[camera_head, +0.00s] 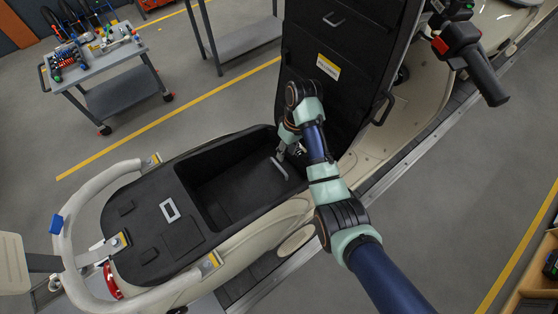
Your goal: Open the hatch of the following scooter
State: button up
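The cream scooter (296,241) stands lengthwise across the view. Its hatch (318,105), a black panel with a white and yellow label, stands raised, nearly upright, at the front end of the storage well. The black storage well (240,190) is uncovered and looks empty. My gripper (281,164) is at the front end of the well, close to the lower part of the raised hatch. A grey bar shows beside the fingers; I cannot tell whether it is part of my gripper. Finger opening and any contact with the hatch are unclear.
A handlebar with a black grip (482,76) is at the upper right. A grey tool cart (110,75) stands at the upper left. A cream tubular rear rail (72,220) curves around the scooter's tail. Grey floor with yellow lines is open on both sides.

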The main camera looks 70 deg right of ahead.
aim_at(282, 169)
jog(key=f, duration=0.2)
jog(key=a+f+b, duration=0.1)
jog(key=f, duration=0.2)
jog(key=f+b, duration=0.1)
jog(key=f, duration=0.1)
jog(key=shift+w+a+f, duration=0.3)
jog(key=shift+w+a, duration=0.05)
grip_shut()
